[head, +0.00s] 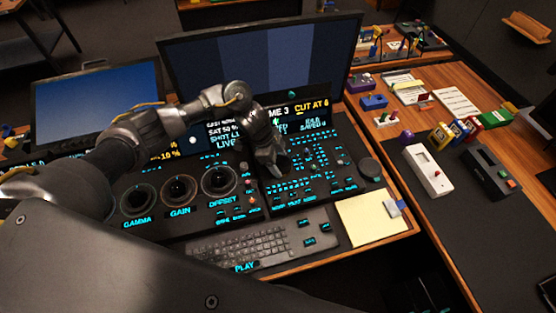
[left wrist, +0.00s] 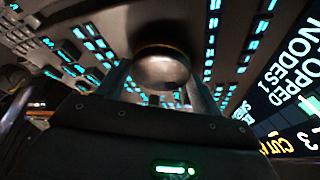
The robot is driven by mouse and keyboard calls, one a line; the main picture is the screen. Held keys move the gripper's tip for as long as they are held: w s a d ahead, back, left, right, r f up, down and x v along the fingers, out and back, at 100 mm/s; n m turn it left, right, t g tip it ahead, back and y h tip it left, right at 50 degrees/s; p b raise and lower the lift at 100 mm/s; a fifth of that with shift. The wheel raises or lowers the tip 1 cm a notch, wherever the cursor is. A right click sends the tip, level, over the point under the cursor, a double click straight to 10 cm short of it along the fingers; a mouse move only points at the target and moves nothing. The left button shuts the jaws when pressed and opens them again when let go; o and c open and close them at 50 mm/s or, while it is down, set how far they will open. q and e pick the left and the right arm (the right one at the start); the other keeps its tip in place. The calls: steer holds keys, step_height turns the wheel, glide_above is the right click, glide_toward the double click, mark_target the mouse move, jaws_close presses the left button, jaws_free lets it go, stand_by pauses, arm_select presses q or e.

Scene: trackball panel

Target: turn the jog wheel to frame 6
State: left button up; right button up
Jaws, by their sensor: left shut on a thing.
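My left gripper (head: 275,172) reaches down onto the control panel, right of the trackball labelled OFFSET. In the left wrist view its fingers (left wrist: 165,88) are shut on a round, dome-topped knob (left wrist: 162,68) with a thin gold ring, which I take to be the jog wheel. In the head view the gripper hides this knob. The status display (head: 295,112) above the panel reads "ME 3", partly covered by my arm, and "CUT AT 6" in yellow. The left wrist view shows part of the same display (left wrist: 290,85). My right gripper is not in view.
Three trackballs, GAMMA (head: 138,198), GAIN (head: 179,189) and OFFSET (head: 219,181), sit left of the gripper. A dark round knob (head: 370,168) stands to the right. A keyboard (head: 240,247) and a yellow pad (head: 370,217) lie in front. Monitors stand behind.

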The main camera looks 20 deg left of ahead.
arm_select(q)
steer(key=shift+f, duration=0.1)
steer(key=m+b, duration=0.1)
steer(key=m+g+b, duration=0.1)
steer(key=m, duration=0.1)
steer(key=shift+w+d+f+m+b, duration=0.1)
steer(key=shift+f+m+b, duration=0.05)
steer(key=shift+m+b, duration=0.2)
steer(key=m+g+b, duration=0.1)
steer(key=m, duration=0.1)
steer(key=shift+m+y+b, duration=0.3)
steer(key=shift+m, duration=0.05)
steer(key=m+g+b, duration=0.1)
steer(key=m, duration=0.1)
steer(key=m+y+b, duration=0.1)
steer(key=m, duration=0.1)
steer(key=shift+w+d+g, duration=0.1)
steer(key=shift+w+g, duration=0.05)
steer(key=shift+g, duration=0.25)
steer(key=m+y+b, duration=0.1)
steer(key=m+b, duration=0.1)
steer(key=m, duration=0.1)
steer(key=m+g+y+b, duration=0.1)
steer(key=m, duration=0.2)
steer(key=shift+d+b, duration=0.15)
steer(key=shift+b, duration=0.2)
steer(key=shift+m, duration=0.4)
steer(key=shift+m+y+b, duration=0.3)
steer(key=shift+m+b, duration=0.1)
steer(key=shift+b, duration=0.05)
